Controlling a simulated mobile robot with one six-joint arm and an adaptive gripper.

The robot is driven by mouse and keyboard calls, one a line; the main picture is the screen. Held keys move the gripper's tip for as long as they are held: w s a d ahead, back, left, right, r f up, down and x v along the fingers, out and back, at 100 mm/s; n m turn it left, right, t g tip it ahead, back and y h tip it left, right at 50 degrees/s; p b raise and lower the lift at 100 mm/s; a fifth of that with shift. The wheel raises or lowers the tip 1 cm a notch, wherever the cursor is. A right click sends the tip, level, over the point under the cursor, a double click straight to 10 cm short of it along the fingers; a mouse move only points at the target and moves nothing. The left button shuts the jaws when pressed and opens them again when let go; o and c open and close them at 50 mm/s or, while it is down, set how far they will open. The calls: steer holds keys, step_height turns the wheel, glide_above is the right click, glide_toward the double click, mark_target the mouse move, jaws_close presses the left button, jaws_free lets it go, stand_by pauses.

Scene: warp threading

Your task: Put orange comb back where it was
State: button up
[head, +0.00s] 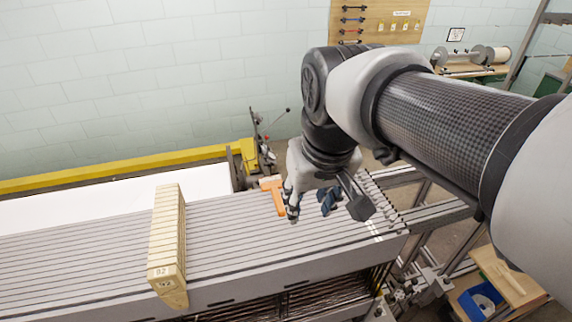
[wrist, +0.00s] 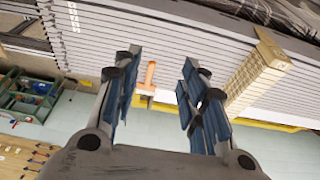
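The orange comb (head: 274,194) lies on the grey slatted top of the loom (head: 100,236), near its back edge in the head view. It also shows in the wrist view (wrist: 150,74), between my fingers and beyond their tips. My gripper (head: 311,206) hangs above the slats, just right of the comb in the head view. Its two blue-padded fingers are spread wide in the wrist view (wrist: 163,62), with nothing between the pads. A finger hides a little of the comb's surroundings in the head view. I cannot tell the exact height of my gripper above the slats.
A long cream wooden block (head: 167,240) stands across the slats to the left; it also shows in the wrist view (wrist: 257,72). A yellow beam (head: 100,176) runs behind the loom. A blue bin (head: 480,300) sits at lower right. The slats between block and comb are clear.

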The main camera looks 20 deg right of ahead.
steer(key=s+f+t, duration=0.1)
steer(key=s+f, duration=0.3)
steer(key=s, duration=0.6)
steer(key=shift+s+f, duration=0.3)
steer(key=shift+f, duration=0.1)
step_height(320, 180, down, 25)
steer(key=b, duration=2.4)
steer(key=shift+r+b, duration=0.2)
steer(key=shift+b, duration=0.15)
